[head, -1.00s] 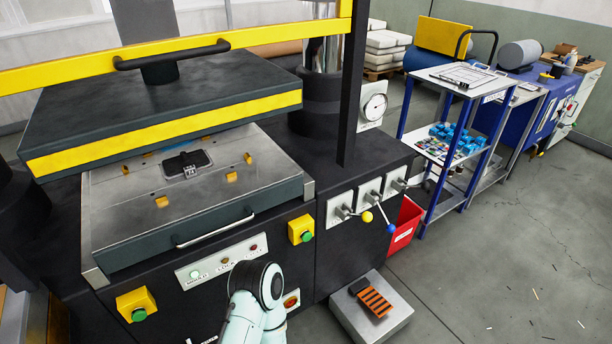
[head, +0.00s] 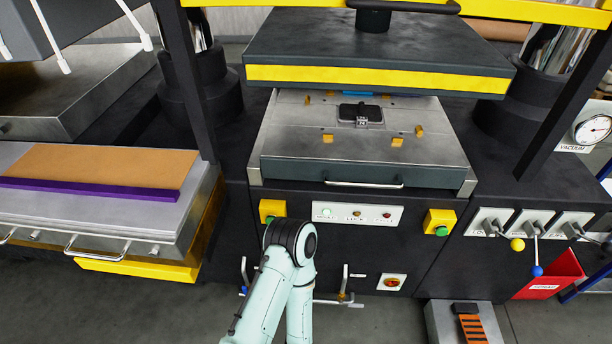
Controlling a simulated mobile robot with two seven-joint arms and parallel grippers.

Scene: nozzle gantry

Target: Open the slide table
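The slide table of the middle press, a grey metal slab (head: 280,141) with a dark front and a pale bar handle (head: 363,184), sits under the raised black upper platen (head: 380,48) with its yellow front band. Its front edge is roughly flush with the machine front. A small dark insert (head: 361,113) and several brass-coloured blocks lie on it. One of my pale green arms shows at the bottom centre, bent at a black joint in front of the machine and apart from the handle. Neither of my grippers is in view.
Left stands another metal table with an orange sheet (head: 100,166), purple strip (head: 90,190) and handles. Yellow button boxes (head: 440,222) flank a lit panel (head: 357,213). Ball-ended levers (head: 517,244), a red bin (head: 548,274) and a low grey block (head: 440,322) are at right.

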